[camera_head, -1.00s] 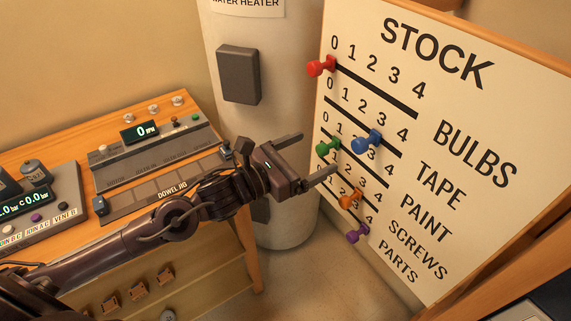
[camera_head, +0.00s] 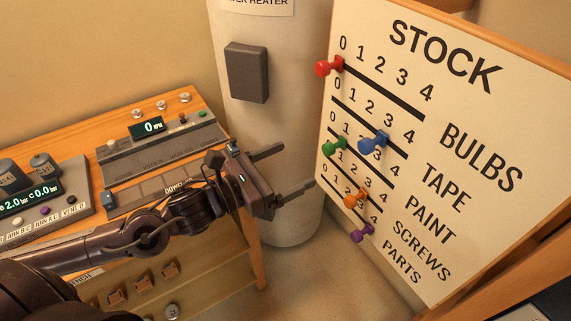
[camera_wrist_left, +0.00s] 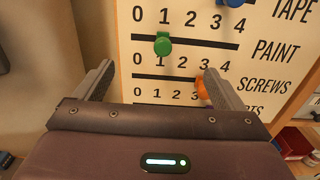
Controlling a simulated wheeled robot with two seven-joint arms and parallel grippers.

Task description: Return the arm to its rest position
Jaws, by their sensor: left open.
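My left gripper (camera_head: 283,171) is open and empty in the head view, with its two fingers spread and pointing right towards the stock board (camera_head: 480,190). A gap lies between the fingertips and the board. In the left wrist view the open fingers (camera_wrist_left: 154,84) frame the board, with a green peg (camera_wrist_left: 162,44) and an orange peg (camera_wrist_left: 203,90) beyond them. My left arm (camera_head: 130,235) reaches in from the left, over the front of the workbench. My right gripper is not in view.
The board carries a red peg (camera_head: 328,66), a blue peg (camera_head: 374,142) and a purple peg (camera_head: 361,233). A white water heater (camera_head: 300,110) stands behind the gripper. The workbench (camera_head: 70,145) on the left holds a dowel jig and panels with displays. Floor (camera_head: 320,275) shows below the gripper.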

